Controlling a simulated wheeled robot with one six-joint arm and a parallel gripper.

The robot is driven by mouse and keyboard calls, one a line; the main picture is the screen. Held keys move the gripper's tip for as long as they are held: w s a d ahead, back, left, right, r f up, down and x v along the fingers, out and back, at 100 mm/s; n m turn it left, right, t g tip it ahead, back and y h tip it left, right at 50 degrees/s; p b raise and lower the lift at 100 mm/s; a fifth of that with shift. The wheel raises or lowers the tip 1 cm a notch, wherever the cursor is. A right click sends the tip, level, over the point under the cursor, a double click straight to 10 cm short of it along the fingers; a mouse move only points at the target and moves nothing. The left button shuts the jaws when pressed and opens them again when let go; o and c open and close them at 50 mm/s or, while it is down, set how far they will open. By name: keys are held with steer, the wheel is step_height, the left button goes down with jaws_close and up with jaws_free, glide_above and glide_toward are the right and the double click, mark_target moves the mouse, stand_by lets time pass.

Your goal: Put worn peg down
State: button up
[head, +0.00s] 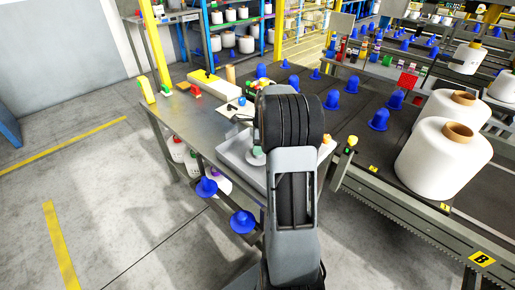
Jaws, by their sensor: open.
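My arm fills the middle foreground, and my gripper cannot be made out behind it. Several blue pegs stand on the dark conveyor surface, among them a blue peg (379,120) right of my arm and another blue peg (331,100) farther back. Two more blue pegs are low at the left of my arm, an upper low peg (206,187) and a lower low peg (242,222). Which peg is the worn one cannot be told. A grey tray (232,153) on the workbench is partly hidden by my arm, with a small greenish piece (257,154) in it.
The metal workbench (186,118) holds a yellow-topped box (209,83) and small bottles. Large white bobbins (443,160) stand on the conveyor (400,180) at right. Shelves with bobbins are behind. The grey floor (110,195) at left is open.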

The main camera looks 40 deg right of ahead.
steer(key=r, duration=0.5)
steer(key=d+r+p, duration=0.1)
steer(key=r, duration=0.2)
steer(key=shift+s+r, duration=0.3)
steer(key=shift+s, duration=0.05)
steer(key=shift+a+r, duration=0.1)
steer(key=shift+r, duration=0.25)
steer(key=s+a+r+n+h, duration=0.1)
steer(key=s+a+n, duration=0.2)
steer(key=a+n, duration=0.3)
steer(key=s+a+r+n, duration=0.2)
steer(key=a+n, duration=0.3)
steer(key=a, duration=0.3)
steer(key=s+a+f+n+t, duration=0.2)
steer(key=s+a+f+n, duration=0.2)
steer(key=s+a+n, duration=0.6)
steer(key=s+n, duration=0.1)
steer(key=n, duration=0.3)
steer(key=shift+s+a+f, duration=0.15)
steer(key=shift+s, duration=0.25)
